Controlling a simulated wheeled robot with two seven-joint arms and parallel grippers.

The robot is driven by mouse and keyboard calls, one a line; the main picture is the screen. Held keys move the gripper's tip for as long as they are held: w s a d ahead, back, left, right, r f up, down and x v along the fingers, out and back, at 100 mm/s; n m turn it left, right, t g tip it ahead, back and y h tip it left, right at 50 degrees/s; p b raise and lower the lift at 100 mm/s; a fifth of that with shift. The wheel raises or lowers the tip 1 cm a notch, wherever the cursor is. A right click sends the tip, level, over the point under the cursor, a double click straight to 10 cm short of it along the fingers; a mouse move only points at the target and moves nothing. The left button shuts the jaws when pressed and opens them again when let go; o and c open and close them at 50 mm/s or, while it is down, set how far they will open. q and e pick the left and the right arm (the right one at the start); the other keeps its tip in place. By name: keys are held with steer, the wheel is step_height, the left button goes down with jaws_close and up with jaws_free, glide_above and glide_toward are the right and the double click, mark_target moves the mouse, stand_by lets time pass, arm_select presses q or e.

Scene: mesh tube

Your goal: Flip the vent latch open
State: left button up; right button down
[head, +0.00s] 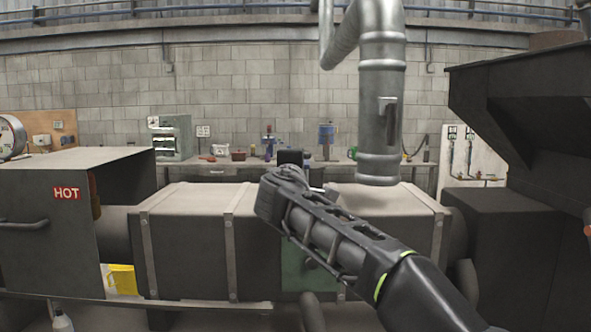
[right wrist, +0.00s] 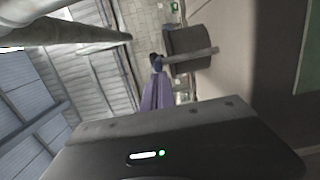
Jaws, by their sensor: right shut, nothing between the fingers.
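My right gripper (right wrist: 156,78) shows in the right wrist view as a narrow purplish pair of fingers, shut with nothing between them. Its dark tip is beside the near end of a grey lever (right wrist: 200,54), which looks like the vent latch. I cannot tell whether they touch. The lever crosses a dark block (right wrist: 186,44) on a pale surface. In the head view my right arm (head: 330,228) reaches over the long dark housing (head: 190,230) and hides the fingers and most of the latch area. My left gripper is not in view.
A metal duct (head: 381,100) hangs just right of and above my right arm's end. A box marked HOT (head: 45,235) stands at left, a dark hopper (head: 520,110) at right. A bench (head: 215,168) with small items stands behind. The housing top's left part is clear.

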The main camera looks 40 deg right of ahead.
steer(key=shift+s+d, duration=0.1)
steer(key=shift+s+d+n+t+y, duration=0.2)
steer(key=shift+s+n+t+y, duration=0.1)
steer(key=shift+n+t+y, duration=0.45)
steer(key=s+d+n+t+y+p, duration=0.1)
steer(key=s+d+y, duration=0.1)
steer(key=d, duration=0.4)
steer(key=shift+s+d+r, duration=0.15)
steer(key=shift+r, duration=0.1)
steer(key=shift+d+n, duration=0.15)
steer(key=shift+n, duration=0.1)
stand_by(0.6)
steer(key=shift+f, duration=0.15)
